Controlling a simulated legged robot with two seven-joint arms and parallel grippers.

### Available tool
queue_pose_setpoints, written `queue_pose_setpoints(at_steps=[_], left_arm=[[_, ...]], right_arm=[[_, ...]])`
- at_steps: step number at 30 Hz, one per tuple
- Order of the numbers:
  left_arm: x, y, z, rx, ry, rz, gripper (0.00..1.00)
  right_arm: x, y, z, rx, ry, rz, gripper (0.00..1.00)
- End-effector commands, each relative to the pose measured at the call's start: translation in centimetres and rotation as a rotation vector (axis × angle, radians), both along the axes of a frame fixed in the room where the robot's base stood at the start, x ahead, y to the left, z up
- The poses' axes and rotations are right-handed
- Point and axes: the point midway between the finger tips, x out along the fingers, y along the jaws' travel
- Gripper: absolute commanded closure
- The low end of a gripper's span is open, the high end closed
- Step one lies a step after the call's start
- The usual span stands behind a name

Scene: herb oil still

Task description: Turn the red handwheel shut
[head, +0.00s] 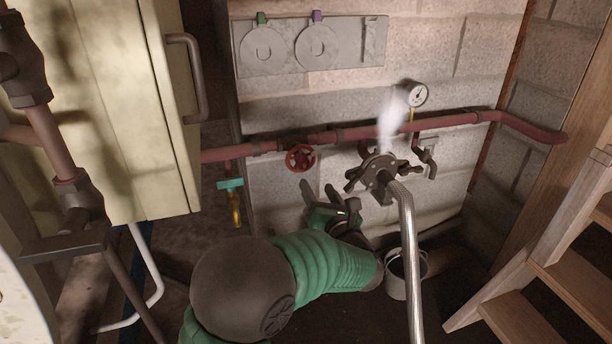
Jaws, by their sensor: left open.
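The red handwheel (300,158) sits on the dull red pipe (250,149) that runs along the block wall. It is small and spoked, and it faces me. My left gripper (322,194) is at the end of the green-sleeved arm, below and a little right of the handwheel. Its dark fingers point up toward the wall and are apart, with nothing seen between them. The gripper looks clear of the wheel. My right gripper is not in view.
White steam (390,120) rises beside the pressure gauge (416,95). A dark clamped fitting (380,177) with a shiny bent pipe (409,250) stands right of my gripper. A metal bucket (396,284) is below. A cream cabinet (120,100) is left, wooden steps (560,270) right.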

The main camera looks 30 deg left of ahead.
Motion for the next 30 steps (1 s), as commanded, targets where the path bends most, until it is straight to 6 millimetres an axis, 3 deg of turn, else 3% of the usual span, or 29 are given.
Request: queue_pose_setpoints(at_steps=[6, 12, 23, 30], left_arm=[[3.8, 4.5, -0.4, 0.002, 0.000, 0.001, 0.47], [6.3, 7.3, -0.3, 0.001, 0.002, 0.000, 0.47], [7.0, 8.1, 0.0, 0.002, 0.002, -0.003, 0.47], [7.0, 8.1, 0.0, 0.002, 0.002, -0.003, 0.75]], right_arm=[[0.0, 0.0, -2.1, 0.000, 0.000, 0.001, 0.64], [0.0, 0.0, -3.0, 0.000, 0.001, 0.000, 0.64], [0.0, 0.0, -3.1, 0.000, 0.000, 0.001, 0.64], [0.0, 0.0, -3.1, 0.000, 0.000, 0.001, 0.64]])
